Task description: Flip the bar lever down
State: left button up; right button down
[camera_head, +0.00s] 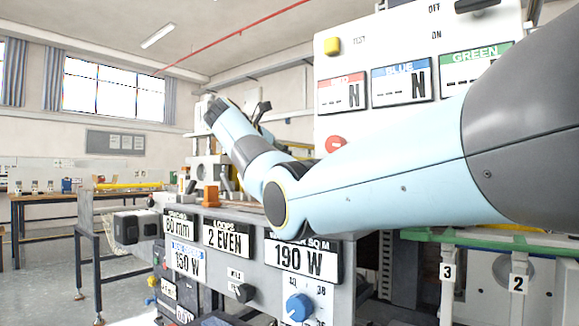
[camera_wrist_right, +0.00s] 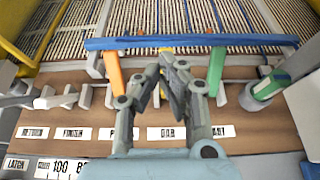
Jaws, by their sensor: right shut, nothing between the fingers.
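In the right wrist view a row of levers stands behind a brown panel with printed labels, one reading BAR (camera_wrist_right: 167,133). Above that label my right gripper (camera_wrist_right: 168,68) covers most of what is there; a small yellow piece (camera_wrist_right: 165,50) shows just beyond the fingertips and may be the bar lever. An orange lever (camera_wrist_right: 113,72) stands to the left and a green lever (camera_wrist_right: 215,70) to the right, both upright. My right gripper is shut and empty. Whether it touches a lever I cannot tell. My left gripper is in neither view.
A blue bar (camera_wrist_right: 250,40) crosses just beyond the levers, with ribbed mesh (camera_wrist_right: 185,17) behind it. A green-ended roller (camera_wrist_right: 265,88) sits at right. In the head view my right arm crosses before the white control board (camera_head: 400,125); a blue knob (camera_head: 299,307) is below.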

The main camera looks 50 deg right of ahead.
notch_tip(320, 180, up, 9)
jog(key=a, duration=0.2)
jog(key=shift+p, duration=0.3)
jog(key=shift+s+f, duration=0.1)
